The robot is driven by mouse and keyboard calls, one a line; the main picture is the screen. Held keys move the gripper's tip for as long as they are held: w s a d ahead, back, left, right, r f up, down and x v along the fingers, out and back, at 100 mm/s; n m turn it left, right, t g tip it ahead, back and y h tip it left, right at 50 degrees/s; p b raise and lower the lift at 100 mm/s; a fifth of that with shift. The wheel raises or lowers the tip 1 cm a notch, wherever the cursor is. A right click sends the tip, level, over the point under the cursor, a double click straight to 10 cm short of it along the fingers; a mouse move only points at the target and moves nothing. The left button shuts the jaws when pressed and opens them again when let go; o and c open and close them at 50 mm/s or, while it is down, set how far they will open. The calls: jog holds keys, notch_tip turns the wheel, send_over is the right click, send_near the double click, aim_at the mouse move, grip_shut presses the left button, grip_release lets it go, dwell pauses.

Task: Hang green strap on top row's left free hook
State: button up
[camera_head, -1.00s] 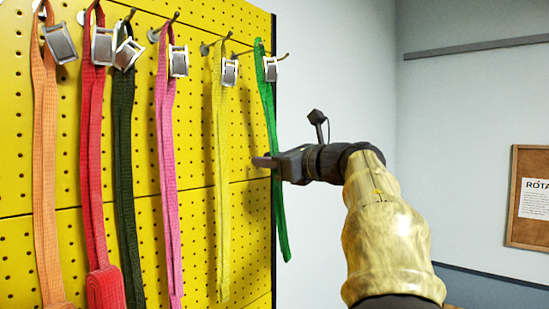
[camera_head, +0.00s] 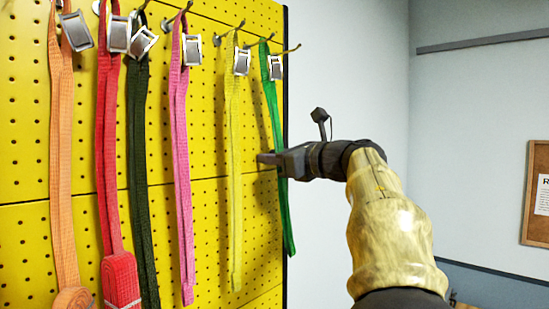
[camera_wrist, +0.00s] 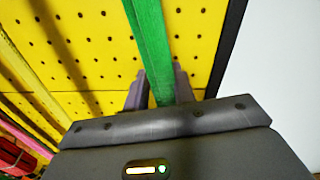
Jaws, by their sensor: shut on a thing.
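The green strap (camera_head: 271,108) hangs upright at the right end of the pegboard's row of hooks, with its metal buckle (camera_head: 275,67) at the top by the rightmost hook (camera_head: 291,49). My gripper (camera_head: 268,158) is shut on the green strap about midway down. In the wrist view the green strap (camera_wrist: 150,45) runs between the two fingers (camera_wrist: 158,90). The strap's lower end hangs below my gripper.
The yellow pegboard (camera_head: 215,190) fills the left. Yellow (camera_head: 233,150), pink (camera_head: 181,150), dark green (camera_head: 137,150), red (camera_head: 107,150) and orange (camera_head: 60,150) straps hang left of the green one. Free room lies right of the board's edge, before a pale wall (camera_head: 350,70). A corkboard (camera_head: 535,215) is far right.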

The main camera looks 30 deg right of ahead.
jog(key=o, duration=1.1)
jog(key=shift+c, duration=0.2)
jog(key=shift+s+d+f+b, duration=0.1)
jog(key=shift+s+d+b, duration=0.2)
jog(key=shift+s, duration=0.15)
jog(key=b+v, duration=0.5)
jog(key=v, duration=1.1)
jog(key=shift+s+b, duration=0.25)
jog(key=shift+b, duration=0.15)
jog(key=shift+w+a, duration=0.1)
jog(key=shift+a, duration=0.05)
